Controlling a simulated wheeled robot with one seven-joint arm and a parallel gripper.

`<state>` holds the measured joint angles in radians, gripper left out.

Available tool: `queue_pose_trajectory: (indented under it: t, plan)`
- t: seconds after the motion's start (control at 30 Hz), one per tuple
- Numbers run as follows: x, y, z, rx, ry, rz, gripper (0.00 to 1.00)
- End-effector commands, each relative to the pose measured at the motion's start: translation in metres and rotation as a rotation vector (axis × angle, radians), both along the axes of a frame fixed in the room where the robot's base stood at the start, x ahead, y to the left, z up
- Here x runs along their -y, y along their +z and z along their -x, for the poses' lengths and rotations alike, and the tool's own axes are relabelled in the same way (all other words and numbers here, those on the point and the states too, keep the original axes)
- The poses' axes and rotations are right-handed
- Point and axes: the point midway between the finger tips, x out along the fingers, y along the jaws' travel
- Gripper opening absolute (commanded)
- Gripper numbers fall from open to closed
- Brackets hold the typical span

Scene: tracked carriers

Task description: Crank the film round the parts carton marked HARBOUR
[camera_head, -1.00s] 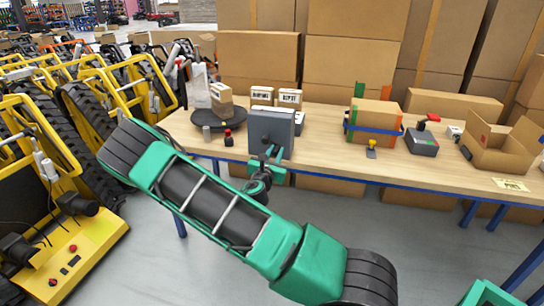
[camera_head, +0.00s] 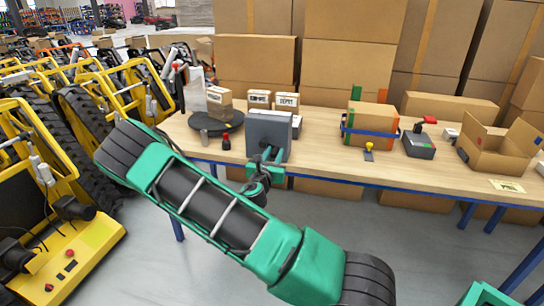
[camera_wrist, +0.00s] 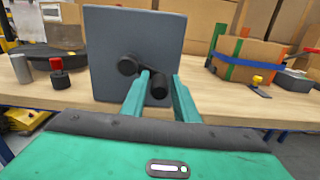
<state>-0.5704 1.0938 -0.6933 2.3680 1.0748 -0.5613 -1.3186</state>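A grey upright box (camera_head: 269,135) stands at the table's front edge. In the wrist view its near face (camera_wrist: 125,28) carries a dark crank with a handle (camera_wrist: 154,91). My gripper (camera_head: 268,158) is at this face. In the wrist view my green fingers (camera_wrist: 160,76) are apart, with the handle's end between them and a gap on its right. Behind the box, a small carton (camera_head: 219,108) stands on a dark round turntable (camera_head: 229,122). A pale upright film roll (camera_head: 195,90) stands behind it. Two labelled cartons stand near, one (camera_head: 259,98) beside the other (camera_head: 286,101). I cannot read their labels surely.
A red-topped post (camera_head: 227,142) and a grey cylinder (camera_head: 205,137) stand left of the grey box. A strapped carton (camera_head: 370,119), a dark device with a red handle (camera_head: 419,144) and an open carton (camera_head: 497,152) are to the right. Yellow machines (camera_head: 60,230) crowd the left.

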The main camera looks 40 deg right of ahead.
Motion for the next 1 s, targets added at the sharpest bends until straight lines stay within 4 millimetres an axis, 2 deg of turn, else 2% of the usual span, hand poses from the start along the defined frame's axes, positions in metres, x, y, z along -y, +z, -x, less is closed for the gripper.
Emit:
queue_pose_trajectory:
  t: [0.27, 0.7, 1.0]
  plan:
    - [-0.006, -0.001, 0.003, -0.002, 0.002, -0.001, 0.27]
    - [-0.065, -0.001, 0.047, -0.004, 0.004, 0.000, 0.27]
    - [-0.085, -0.001, 0.064, -0.001, 0.000, 0.000, 0.27]
